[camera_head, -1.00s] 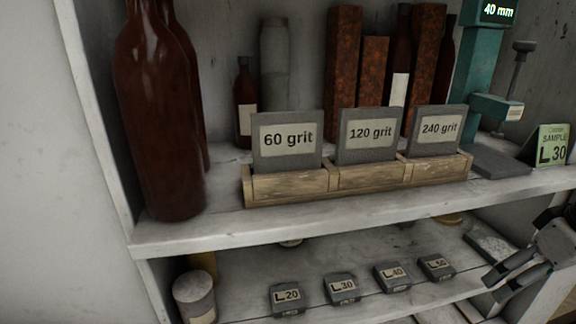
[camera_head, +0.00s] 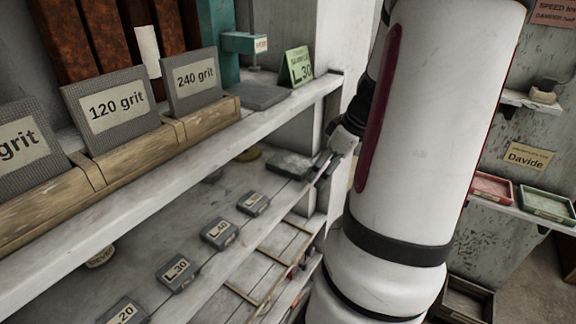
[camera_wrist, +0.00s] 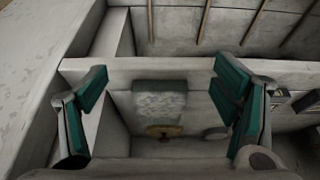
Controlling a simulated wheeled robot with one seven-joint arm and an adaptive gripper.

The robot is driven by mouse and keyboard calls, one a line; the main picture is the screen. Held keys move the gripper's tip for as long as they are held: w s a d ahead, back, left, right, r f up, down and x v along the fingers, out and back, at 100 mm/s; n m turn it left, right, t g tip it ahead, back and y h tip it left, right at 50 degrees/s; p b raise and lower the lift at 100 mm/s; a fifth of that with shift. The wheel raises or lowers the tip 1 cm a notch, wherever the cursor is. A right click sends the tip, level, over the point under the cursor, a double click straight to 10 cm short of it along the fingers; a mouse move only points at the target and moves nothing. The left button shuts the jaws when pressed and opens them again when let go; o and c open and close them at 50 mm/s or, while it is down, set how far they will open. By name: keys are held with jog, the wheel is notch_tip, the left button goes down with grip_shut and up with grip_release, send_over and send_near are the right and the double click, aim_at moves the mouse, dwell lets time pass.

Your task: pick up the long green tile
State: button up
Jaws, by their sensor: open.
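A speckled grey slab with a dull grey-green edge (camera_wrist: 159,103) lies on the lower shelf. It is the likeliest match for the long tile, though its green is faint. It also shows in the head view (camera_head: 290,165), at the right end of that shelf. My gripper (camera_wrist: 160,88) is open, with one green-padded finger on each side of the slab in the picture and nothing between the pads. In the head view my gripper (camera_head: 328,160) is near the slab's right end, partly hidden by my arm. I cannot tell its height over the slab.
The upper shelf board (camera_head: 190,160) overhangs the slab's shelf. Small grey blocks such as the L.50 block (camera_head: 253,203) sit along the lower shelf. A green L 30 sample card (camera_head: 298,66) stands above. A yellowish disc (camera_wrist: 163,130) lies near the slab.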

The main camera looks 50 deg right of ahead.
aim_at(304, 167)
jog(key=w, duration=0.5)
jog(key=shift+w+a+f, duration=0.2)
jog(key=shift+a, duration=0.05)
jog(key=shift+w+f, duration=0.1)
jog(key=shift+f, duration=0.3)
jog(key=c, duration=1.6)
jog(key=shift+r, duration=0.1)
jog(key=shift+c, duration=0.2)
